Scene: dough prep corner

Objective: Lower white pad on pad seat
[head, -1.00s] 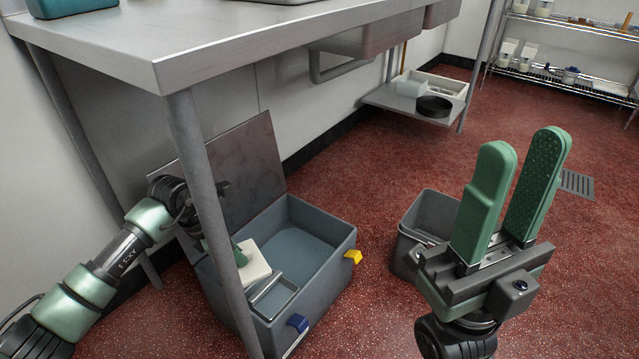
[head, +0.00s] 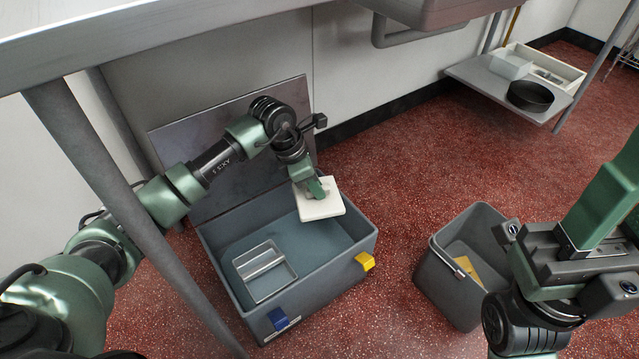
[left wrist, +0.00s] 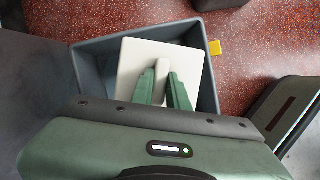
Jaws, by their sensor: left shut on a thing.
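The white pad (head: 322,207) is a flat square held above the far right part of the open grey box (head: 325,283). My left gripper (head: 318,188) is shut on a raised grip on the pad's top. In the left wrist view, the green fingers (left wrist: 162,82) pinch that grip, and the pad (left wrist: 188,52) covers much of the box. A metal frame with a crossbar (head: 265,270) lies in the box's left part; I cannot tell whether it is the pad seat. My right gripper (head: 600,205) is at the right edge, partly cut off, with no held thing visible.
The box's lid (head: 240,140) stands open behind it. A table leg (head: 120,200) passes left of the box. A grey bin (head: 445,290) stands to the right, with red floor between.

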